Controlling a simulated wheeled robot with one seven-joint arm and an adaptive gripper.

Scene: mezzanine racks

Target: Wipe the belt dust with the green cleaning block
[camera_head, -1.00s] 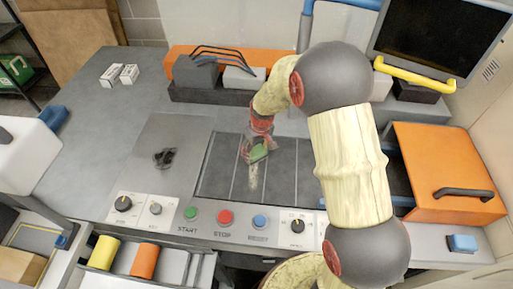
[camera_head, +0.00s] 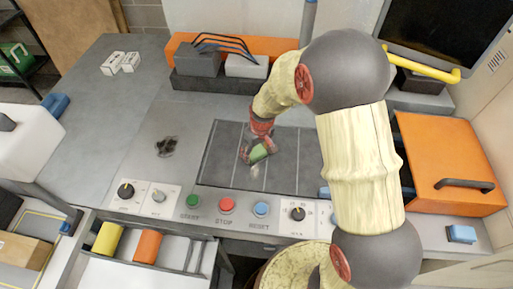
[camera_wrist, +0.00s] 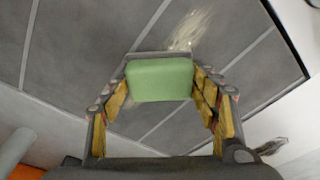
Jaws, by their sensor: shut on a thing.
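The green cleaning block (camera_head: 260,151) is between the fingers of my gripper (camera_head: 258,152), low over the dark grey belt panel (camera_head: 225,165). In the wrist view the block (camera_wrist: 160,80) sits between both yellow-padded fingers, and my gripper (camera_wrist: 162,88) is shut on it. A pale dust streak (camera_wrist: 188,32) lies on the belt just beyond the block in that view. In the head view the dust is only faint near the block. Whether the block touches the belt cannot be told. The block's underside is hidden.
A control strip with green (camera_head: 193,201), red (camera_head: 227,204) and blue (camera_head: 261,209) buttons and knobs borders the belt in front. A dark clump (camera_head: 166,146) lies on the plate at left. Grey blocks and an orange box (camera_head: 265,48) stand behind. An orange cabinet (camera_head: 445,165) stands at right.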

